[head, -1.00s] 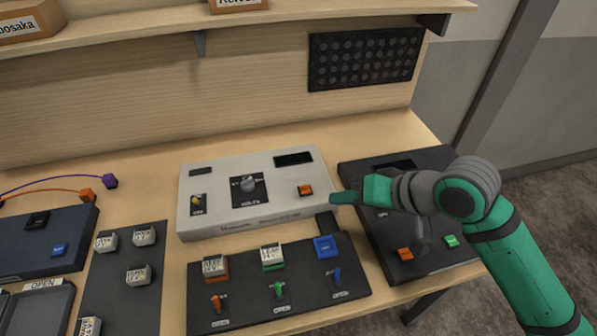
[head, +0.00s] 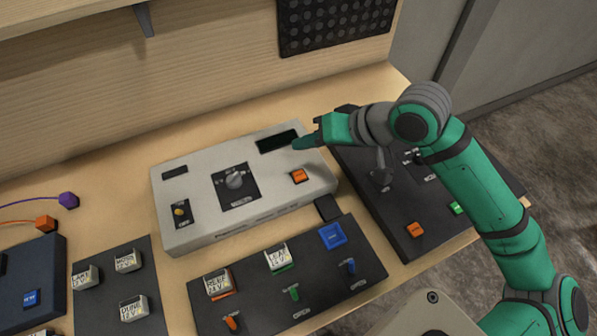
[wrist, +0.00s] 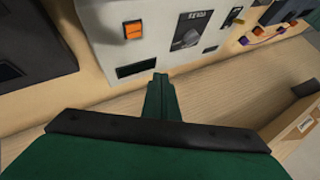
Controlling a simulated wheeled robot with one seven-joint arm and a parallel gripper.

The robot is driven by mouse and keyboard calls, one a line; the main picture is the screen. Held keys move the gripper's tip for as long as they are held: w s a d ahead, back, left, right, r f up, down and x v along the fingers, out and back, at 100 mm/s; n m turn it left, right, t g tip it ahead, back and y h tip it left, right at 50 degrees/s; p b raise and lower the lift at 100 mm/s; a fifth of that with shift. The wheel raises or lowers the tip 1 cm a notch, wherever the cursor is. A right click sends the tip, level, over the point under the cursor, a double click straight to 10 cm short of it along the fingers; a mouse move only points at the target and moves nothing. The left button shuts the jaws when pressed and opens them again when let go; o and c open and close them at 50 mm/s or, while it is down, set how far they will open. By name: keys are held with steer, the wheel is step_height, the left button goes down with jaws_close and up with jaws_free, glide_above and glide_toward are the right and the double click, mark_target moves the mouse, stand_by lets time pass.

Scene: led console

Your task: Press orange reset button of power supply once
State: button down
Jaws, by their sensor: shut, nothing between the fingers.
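The power supply (head: 215,217) is a pale grey box with a knob, a yellow switch, a dark display and an orange button (head: 299,176) at its right part. In the wrist view, the orange button (wrist: 132,30) sits at the upper left on the power supply's face (wrist: 156,38). My gripper (head: 297,144) is shut and empty. It is over the right end of the display, farther back than the button and apart from it. In the wrist view, its shut fingers (wrist: 160,77) point toward the box's back edge beside the display.
A dark console (head: 388,215) with a lever and another orange button (head: 415,229) stands at right. A dark switch panel (head: 260,302) with a blue button lies in front. A perforated panel (head: 338,18) hangs on the back wall. Bare table lies behind the power supply.

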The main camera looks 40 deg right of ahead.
glide_above(304, 177)
step_height(304, 177, down, 6)
steer(key=shift+f, duration=0.15)
steer(key=shift+w+f, duration=0.2)
steer(key=shift+f, duration=0.95)
steer(key=shift+s+d, duration=0.15)
steer(key=shift+s, duration=0.1)
steer(key=shift+w+a, duration=0.1)
steer(key=shift+a, duration=0.15)
steer(key=shift+d, duration=0.1)
steer(key=shift+f, duration=0.2)
stand_by(0.6)
steer(key=shift+f, duration=0.25)
